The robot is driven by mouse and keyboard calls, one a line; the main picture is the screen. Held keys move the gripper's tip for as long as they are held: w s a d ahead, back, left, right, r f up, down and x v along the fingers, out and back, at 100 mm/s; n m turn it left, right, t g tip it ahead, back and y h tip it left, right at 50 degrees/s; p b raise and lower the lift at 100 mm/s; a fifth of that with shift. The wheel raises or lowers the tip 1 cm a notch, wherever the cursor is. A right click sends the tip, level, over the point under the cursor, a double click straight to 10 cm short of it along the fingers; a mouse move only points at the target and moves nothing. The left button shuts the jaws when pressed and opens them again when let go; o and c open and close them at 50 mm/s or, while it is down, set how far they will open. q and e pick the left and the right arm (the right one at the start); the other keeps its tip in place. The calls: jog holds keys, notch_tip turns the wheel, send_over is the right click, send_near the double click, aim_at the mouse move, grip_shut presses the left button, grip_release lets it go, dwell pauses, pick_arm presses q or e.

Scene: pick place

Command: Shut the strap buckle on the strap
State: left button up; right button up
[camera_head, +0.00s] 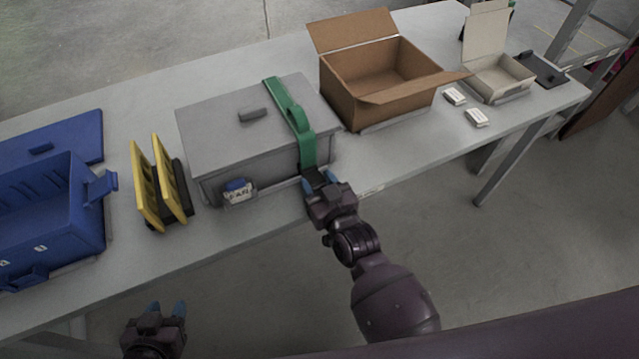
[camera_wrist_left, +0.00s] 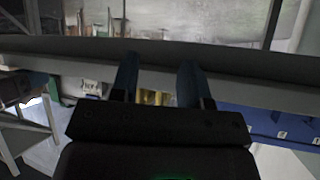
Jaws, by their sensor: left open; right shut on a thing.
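A green strap (camera_head: 293,111) runs over the lid of a closed grey box (camera_head: 225,125) and down its front right side. My right gripper (camera_head: 319,180) is at the strap's lower front end, shut on a dark part there that I take to be the strap buckle; the fingers hide most of it. My left gripper (camera_head: 167,311) is open and empty, low in front of the table and well away from the strap. Its two blue fingers also show apart in the left wrist view (camera_wrist_left: 158,85), with nothing between them.
A blue crate (camera_head: 88,222) and a yellow-and-black rack (camera_head: 147,195) stand left of the grey box. An open cardboard box (camera_head: 352,105), an open beige box (camera_head: 497,84) and small white blocks (camera_head: 476,117) lie to the right. The front table edge has clear space right of my right gripper.

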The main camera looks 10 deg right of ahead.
jog(key=shift+w+r+g+p, duration=0.1)
jog(key=shift+r+g+p, duration=0.2)
jog(key=shift+r+p, duration=0.35)
jog(key=p, duration=0.2)
jog(key=g+p, duration=0.1)
jog(key=p, duration=0.1)
jog(key=shift+w+r+g+h, duration=0.1)
jog(key=shift+r+g+h, duration=0.2)
jog(key=g+p, duration=0.1)
jog(key=p, duration=0.2)
jog(key=g+h+p, duration=0.1)
jog(key=g+p, duration=0.1)
jog(key=p, duration=0.1)
jog(key=shift+w+a+r+p, duration=0.15)
jog(key=shift+w+p, duration=0.05)
jog(key=shift+p, duration=0.2)
pick_arm(q)
notch_tip(320, 180, up, 13)
jog(key=a+p, duration=0.1)
jog(key=shift+s+t, duration=0.2)
jog(key=shift+t, duration=0.1)
pick_arm(e)
jog(key=shift+g, duration=0.3)
pick_arm(q)
jog(key=shift+s+f, duration=0.3)
jog(key=shift+s, duration=0.1)
pick_arm(e)
jog(key=shift+w, duration=0.1)
